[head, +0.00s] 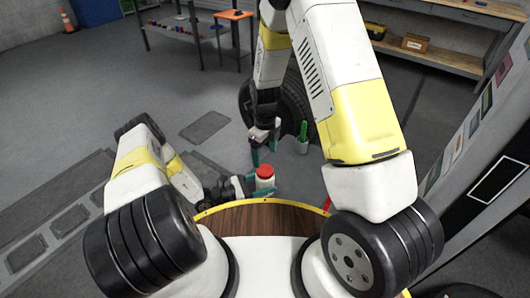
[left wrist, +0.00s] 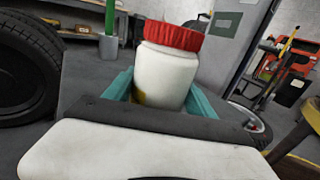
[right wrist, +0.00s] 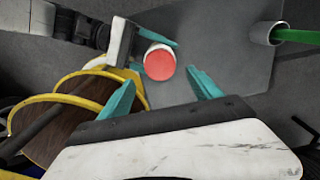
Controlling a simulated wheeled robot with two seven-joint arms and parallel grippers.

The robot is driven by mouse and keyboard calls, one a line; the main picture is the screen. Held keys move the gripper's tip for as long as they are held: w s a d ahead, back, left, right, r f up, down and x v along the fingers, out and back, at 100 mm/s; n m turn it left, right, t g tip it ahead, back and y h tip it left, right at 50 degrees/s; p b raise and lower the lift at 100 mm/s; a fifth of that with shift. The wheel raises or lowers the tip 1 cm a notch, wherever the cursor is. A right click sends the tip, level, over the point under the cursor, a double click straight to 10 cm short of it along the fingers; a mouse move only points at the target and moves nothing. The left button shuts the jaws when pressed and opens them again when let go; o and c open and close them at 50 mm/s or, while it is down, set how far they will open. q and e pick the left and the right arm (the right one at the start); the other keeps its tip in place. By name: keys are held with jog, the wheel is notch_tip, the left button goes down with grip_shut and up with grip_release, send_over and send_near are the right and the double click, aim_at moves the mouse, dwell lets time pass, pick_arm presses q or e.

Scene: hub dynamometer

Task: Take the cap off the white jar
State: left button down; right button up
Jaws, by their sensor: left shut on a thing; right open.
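The white jar (left wrist: 165,75) is upright with its red cap (left wrist: 174,36) on top. My left gripper (left wrist: 162,98) is shut around the jar's body, below the cap. In the head view the jar (head: 265,183) and its red cap (head: 265,171) show near the wooden table's far edge. My right gripper (head: 263,151) is open and empty, just beyond and above the jar in that view. In the right wrist view the cap (right wrist: 159,63) faces the camera, ahead of my right gripper's spread fingers (right wrist: 164,90). Most of the jar is hidden beneath the cap there.
A white holder with a green-handled thing (head: 303,132) stands to the right of the jar. The brown table top (head: 262,218) has a yellow rim. A black tyre (head: 290,103) is behind. A workbench (head: 440,58) and an orange-topped stand (head: 233,15) are farther back.

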aim_at(265, 170)
notch_tip(265, 170, down, 8)
jog(key=shift+r, duration=0.2)
